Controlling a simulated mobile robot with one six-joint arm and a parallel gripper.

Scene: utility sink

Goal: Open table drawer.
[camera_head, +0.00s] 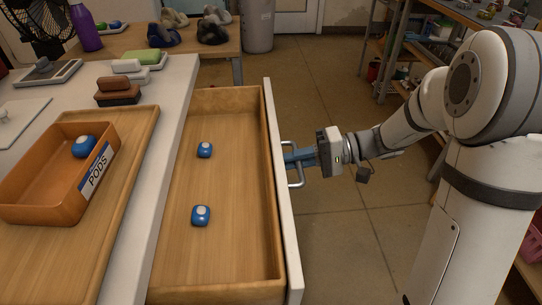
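The table drawer (228,284) is pulled well out from under the white table top (179,100). It has a wooden inside and a white front. Two blue pods lie in it, one nearer the back (205,150) and one nearer the front of the picture (201,215). A metal bar handle (296,180) is on the drawer's front. My gripper (291,160) is at the handle, its blue fingers reaching to the bar. The fingertips are small and partly hidden by the handle, so I cannot tell whether they are closed on it.
On the table, an orange bin (30,205) labelled PODS holds a blue pod (84,146) and sits on a wooden board (135,150). Brushes (118,92) and a soap dish (143,58) stand behind. Shelves (388,50) are at back right.

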